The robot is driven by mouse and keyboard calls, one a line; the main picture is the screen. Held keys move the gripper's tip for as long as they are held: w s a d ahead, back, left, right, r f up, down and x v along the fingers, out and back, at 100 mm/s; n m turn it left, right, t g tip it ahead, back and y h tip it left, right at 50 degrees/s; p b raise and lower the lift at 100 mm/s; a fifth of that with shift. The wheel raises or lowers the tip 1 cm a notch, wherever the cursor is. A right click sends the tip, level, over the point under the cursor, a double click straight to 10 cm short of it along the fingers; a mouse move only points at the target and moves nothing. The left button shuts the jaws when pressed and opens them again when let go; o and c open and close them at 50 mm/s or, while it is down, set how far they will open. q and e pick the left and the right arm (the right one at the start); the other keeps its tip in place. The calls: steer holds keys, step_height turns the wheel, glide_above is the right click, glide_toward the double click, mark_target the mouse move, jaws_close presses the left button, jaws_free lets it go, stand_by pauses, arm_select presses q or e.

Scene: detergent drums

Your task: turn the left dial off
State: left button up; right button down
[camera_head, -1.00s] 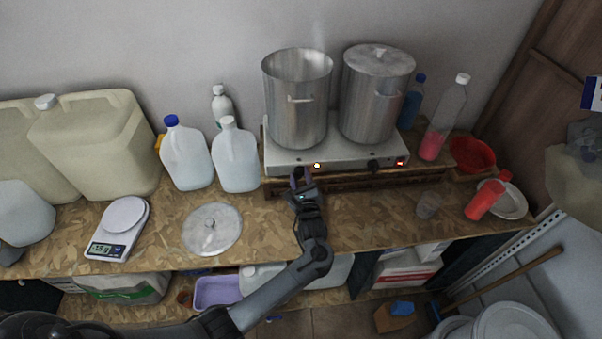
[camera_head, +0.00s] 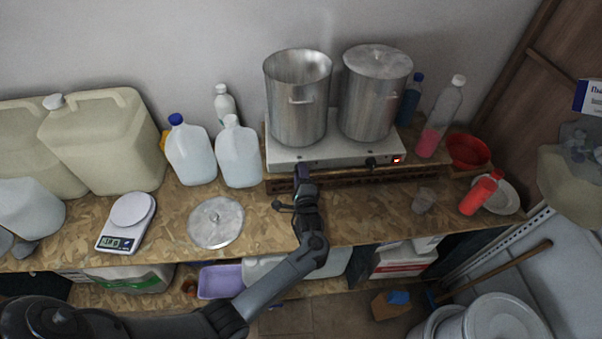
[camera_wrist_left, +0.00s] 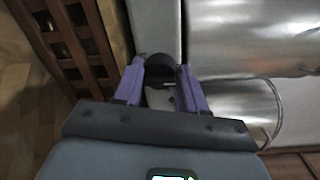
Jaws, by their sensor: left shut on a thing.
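The hot plate (camera_head: 340,152) is a pale metal box with a front panel. Its left dial is hidden behind my gripper in the head view; in the left wrist view it is a black knob (camera_wrist_left: 158,68) between the purple fingers. My left gripper (camera_head: 301,172) is at the front panel, shut on this dial (camera_wrist_left: 160,78). The right dial (camera_head: 371,163) is black and sits beside a lit red light (camera_head: 396,160). No glow shows beside the left dial. My right gripper is not in view.
An open pot (camera_head: 298,100) and a lidded pot (camera_head: 375,95) stand on the hot plate, on a wooden rack (camera_head: 345,178). Jugs (camera_head: 238,155), a loose lid (camera_head: 215,222) and a scale (camera_head: 126,222) are to the left. The bench to the right holds a clear cup (camera_head: 424,200).

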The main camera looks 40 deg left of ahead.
arm_select(q)
steer(key=shift+r+n, duration=0.2)
steer(key=shift+n, duration=0.4)
steer(key=o, duration=1)
steer(key=shift+o, duration=0.2)
steer(key=shift+f, duration=0.1)
steer(key=v, duration=1.1)
steer(key=shift+a, duration=0.15)
